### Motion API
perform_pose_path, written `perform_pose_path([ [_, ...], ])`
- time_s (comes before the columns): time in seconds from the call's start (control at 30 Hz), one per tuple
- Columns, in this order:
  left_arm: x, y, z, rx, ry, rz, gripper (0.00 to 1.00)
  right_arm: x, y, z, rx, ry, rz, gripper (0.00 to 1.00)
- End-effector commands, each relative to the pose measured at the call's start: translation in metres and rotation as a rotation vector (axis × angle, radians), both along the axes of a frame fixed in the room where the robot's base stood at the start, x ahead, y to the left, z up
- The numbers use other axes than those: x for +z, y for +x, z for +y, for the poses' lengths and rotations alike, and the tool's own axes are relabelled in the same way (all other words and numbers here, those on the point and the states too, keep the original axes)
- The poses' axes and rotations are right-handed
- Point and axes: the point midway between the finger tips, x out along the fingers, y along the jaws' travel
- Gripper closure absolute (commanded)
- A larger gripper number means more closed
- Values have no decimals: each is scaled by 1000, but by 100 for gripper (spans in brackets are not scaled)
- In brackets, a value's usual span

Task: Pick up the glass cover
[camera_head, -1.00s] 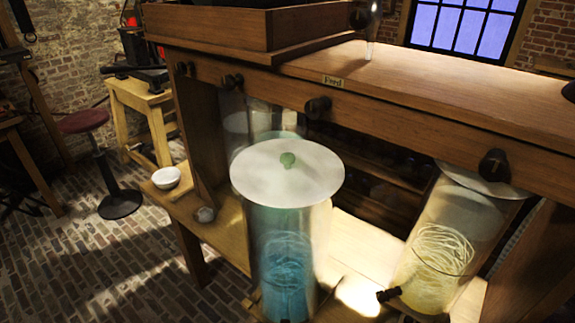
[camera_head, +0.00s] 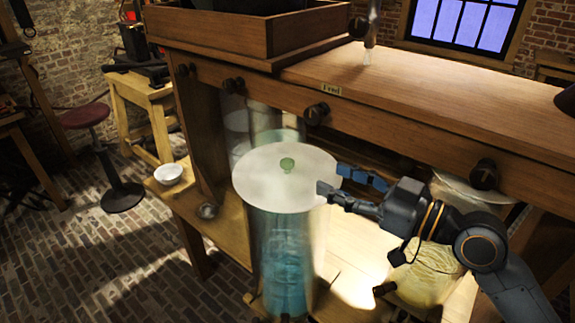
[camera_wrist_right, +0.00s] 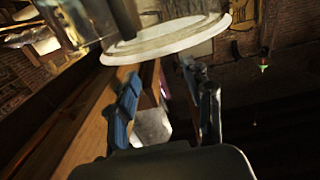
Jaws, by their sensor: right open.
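My left gripper is not in view.
A wooden bench top (camera_head: 430,90) with dark knobs overhangs behind and right of the jar. A second jar with yellowish contents (camera_head: 428,272) stands at the right, partly behind my right arm. A white bowl (camera_head: 168,174) sits on the shelf at left.

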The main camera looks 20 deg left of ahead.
Motion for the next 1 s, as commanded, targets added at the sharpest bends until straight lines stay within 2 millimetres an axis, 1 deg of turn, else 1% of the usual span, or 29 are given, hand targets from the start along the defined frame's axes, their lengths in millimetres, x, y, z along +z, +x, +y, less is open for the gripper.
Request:
perform_pose_path([
  [0.03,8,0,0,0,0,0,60,4,2,11,3,2,3,49],
  [0.1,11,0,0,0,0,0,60,3,7,20,1,2,3,49],
  [0.2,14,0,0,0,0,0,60,0,10,29,1,0,2,49],
  [0.27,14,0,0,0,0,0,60,-1,11,32,0,-1,0,49],
  [0.37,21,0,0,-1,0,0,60,1,12,39,1,0,2,49],
  [0.53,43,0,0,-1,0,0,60,3,14,64,2,0,4,49],
  [0.63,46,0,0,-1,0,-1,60,-1,19,77,0,0,2,49],
  [0.77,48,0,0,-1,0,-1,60,-4,22,83,-1,-1,0,49],
  [0.97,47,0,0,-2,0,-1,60,-5,22,83,-1,-1,0,49],
  [1.0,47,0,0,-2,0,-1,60,-5,22,83,-1,-1,0,55],
])
